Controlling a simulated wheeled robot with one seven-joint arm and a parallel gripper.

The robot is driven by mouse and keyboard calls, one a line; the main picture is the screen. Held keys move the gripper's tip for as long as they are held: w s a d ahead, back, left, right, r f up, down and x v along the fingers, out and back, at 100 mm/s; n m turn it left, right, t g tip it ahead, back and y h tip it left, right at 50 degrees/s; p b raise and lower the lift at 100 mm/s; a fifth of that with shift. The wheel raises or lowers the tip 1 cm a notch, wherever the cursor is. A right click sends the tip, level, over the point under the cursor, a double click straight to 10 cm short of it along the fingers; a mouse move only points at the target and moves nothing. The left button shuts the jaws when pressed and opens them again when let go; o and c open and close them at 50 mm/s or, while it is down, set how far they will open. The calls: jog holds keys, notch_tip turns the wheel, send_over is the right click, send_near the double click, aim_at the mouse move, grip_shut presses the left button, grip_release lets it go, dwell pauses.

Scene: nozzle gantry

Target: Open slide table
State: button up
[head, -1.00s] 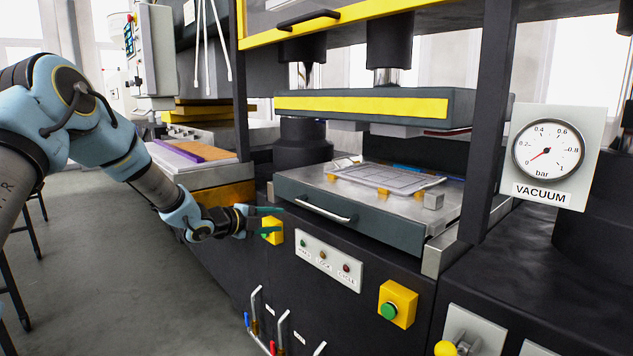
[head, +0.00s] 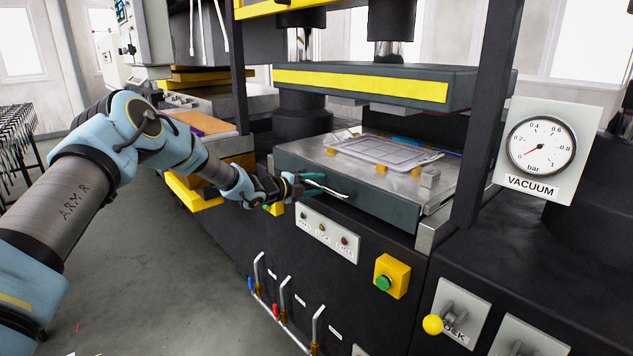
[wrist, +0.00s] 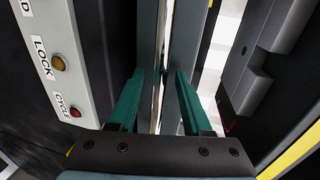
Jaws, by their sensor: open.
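The slide table (head: 395,211) is a dark grey block with a metal top, below the raised press plate in the head view. A silver bar handle (head: 343,195) runs along its front face. My gripper (head: 322,184) is open at the left part of this handle, its green fingers hiding some of it. In the wrist view the two green fingers (wrist: 160,82) stand apart, one on each side of a bright upright strip that looks like the handle. Whether the fingers touch it, I cannot tell.
A clear tray (head: 385,152) lies on the slide table. Below are a panel of small buttons (head: 328,234), a yellow box with a green button (head: 391,276) and several levers (head: 286,297). A dark post (head: 486,115) and vacuum gauge (head: 541,150) stand right.

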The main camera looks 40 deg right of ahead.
jog(key=shift+d, duration=0.15)
grip_shut()
dwell(0.4)
dwell(1.0)
